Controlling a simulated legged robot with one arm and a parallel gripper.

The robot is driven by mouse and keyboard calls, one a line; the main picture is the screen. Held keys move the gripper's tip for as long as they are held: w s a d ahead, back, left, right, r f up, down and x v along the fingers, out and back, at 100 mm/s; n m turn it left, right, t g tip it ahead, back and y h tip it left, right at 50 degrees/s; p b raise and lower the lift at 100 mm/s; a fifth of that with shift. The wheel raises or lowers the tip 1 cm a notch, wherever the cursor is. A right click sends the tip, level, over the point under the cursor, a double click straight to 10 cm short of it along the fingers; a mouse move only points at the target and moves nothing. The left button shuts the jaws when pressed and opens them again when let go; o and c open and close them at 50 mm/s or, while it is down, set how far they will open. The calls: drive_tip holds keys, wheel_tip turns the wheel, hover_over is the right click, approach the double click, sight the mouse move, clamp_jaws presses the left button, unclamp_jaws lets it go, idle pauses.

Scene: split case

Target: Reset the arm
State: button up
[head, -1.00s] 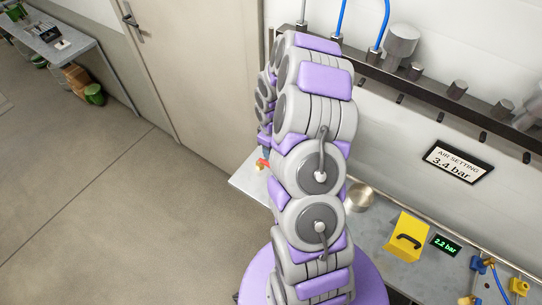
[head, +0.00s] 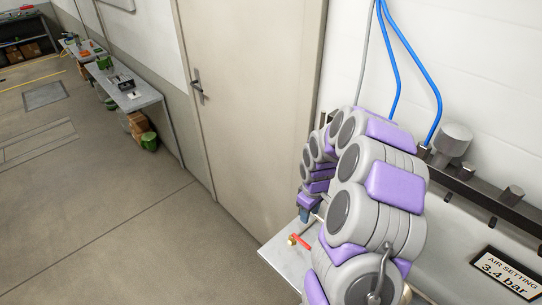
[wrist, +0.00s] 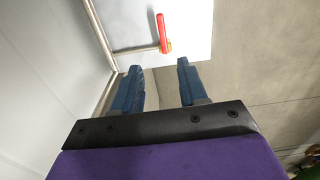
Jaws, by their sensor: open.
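My gripper (wrist: 160,70) shows its two blue fingers in the wrist view. They stand apart with a gap between them, and nothing is held. In the head view my grey and purple arm rises at the lower right and folds over toward the bench end. My gripper (head: 306,213) is mostly hidden there behind the arm links. A red-handled valve (wrist: 163,32) lies beyond the fingertips in the wrist view, apart from them. The red handle also shows in the head view (head: 301,241) by the bench corner.
The light bench (head: 284,260) stands along the wall, partly hidden by my arm. A dark rail (head: 480,199) with blue hoses (head: 436,92) above it runs along the wall. A sign (head: 506,274) reads 3.4 bar. A closed door (head: 250,100) stands behind. Floor at left is open.

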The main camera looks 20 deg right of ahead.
drive_tip(key=s+a+r+m+b, duration=0.1)
drive_tip(key=s+a+r+b, duration=0.1)
drive_tip(key=s+a+r, duration=0.5)
drive_tip(key=s+a+r+b, duration=0.2)
drive_tip(key=s+a+r, duration=0.25)
drive_tip(key=a, duration=0.35)
drive_tip(key=s+a+r+m+g+b, duration=0.1)
drive_tip(key=s+a, duration=0.2)
drive_tip(key=s, duration=0.6)
drive_tip(key=s+a+r+m+b, duration=0.1)
drive_tip(key=s+a+m, duration=0.1)
drive_tip(key=s, duration=0.6)
drive_tip(key=shift+s+a+g, duration=0.35)
drive_tip(key=shift+a+g, duration=0.05)
drive_tip(key=shift+a, duration=0.35)
